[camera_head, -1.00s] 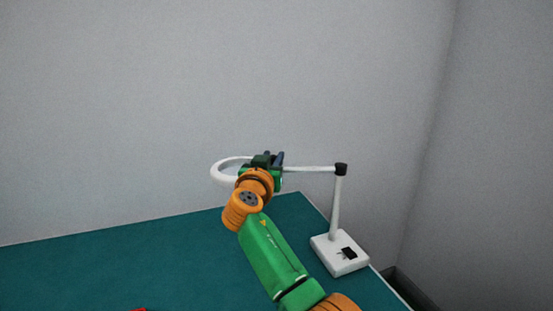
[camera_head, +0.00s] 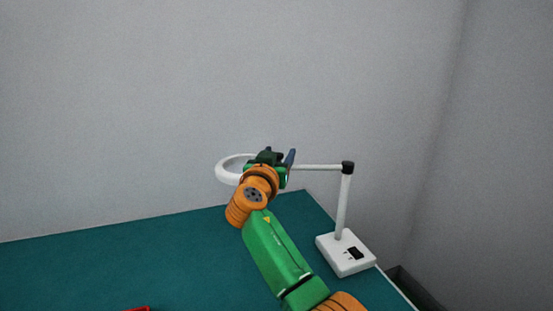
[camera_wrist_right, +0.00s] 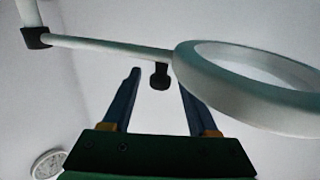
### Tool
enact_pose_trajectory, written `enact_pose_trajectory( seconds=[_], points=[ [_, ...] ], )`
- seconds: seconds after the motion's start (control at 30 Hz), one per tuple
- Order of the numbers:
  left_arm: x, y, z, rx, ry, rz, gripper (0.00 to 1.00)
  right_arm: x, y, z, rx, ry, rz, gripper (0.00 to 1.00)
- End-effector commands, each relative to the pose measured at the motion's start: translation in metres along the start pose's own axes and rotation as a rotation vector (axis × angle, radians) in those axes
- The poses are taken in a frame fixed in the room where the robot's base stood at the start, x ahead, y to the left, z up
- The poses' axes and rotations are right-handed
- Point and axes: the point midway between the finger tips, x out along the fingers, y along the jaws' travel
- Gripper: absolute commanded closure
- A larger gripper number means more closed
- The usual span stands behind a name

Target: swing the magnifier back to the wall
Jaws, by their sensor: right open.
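The magnifier is a white ring (camera_head: 226,172) on a thin arm (camera_head: 320,167), joined by a black hinge (camera_head: 348,167) to a post on a white base (camera_head: 345,254). Its ring is near the back wall. My right gripper (camera_head: 279,157) is at the inner end of the ring's arm, partly hiding it. In the right wrist view my gripper (camera_wrist_right: 158,90) is open. A black knob (camera_wrist_right: 159,76) under the magnifier arm shows between the blue fingers, with the ring (camera_wrist_right: 250,88) to the right. I cannot tell whether the fingers touch it. My left gripper is not in view.
The green tabletop (camera_head: 150,262) is mostly clear, with a red object (camera_head: 137,309) at the bottom edge. The grey back wall and right side wall stand close behind and beside the magnifier. A round dial (camera_wrist_right: 48,164) shows in the wrist view.

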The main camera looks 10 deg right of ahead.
Motion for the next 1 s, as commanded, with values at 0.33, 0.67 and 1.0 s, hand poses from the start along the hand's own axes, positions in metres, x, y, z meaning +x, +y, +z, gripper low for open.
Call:
enact_pose_trajectory(
  seconds=[0.33, 0.67, 1.0],
  points=[
    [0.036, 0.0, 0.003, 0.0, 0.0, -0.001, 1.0, -0.041, 0.0, 0.006, 0.004, 0.001, -0.003, 0.41],
    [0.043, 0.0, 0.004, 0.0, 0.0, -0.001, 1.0, -0.065, 0.0, 0.002, 0.0, -0.002, -0.003, 0.41],
    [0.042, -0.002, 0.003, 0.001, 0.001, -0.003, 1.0, -0.065, 0.0, 0.002, 0.0, -0.002, -0.002, 0.41]
  ],
)
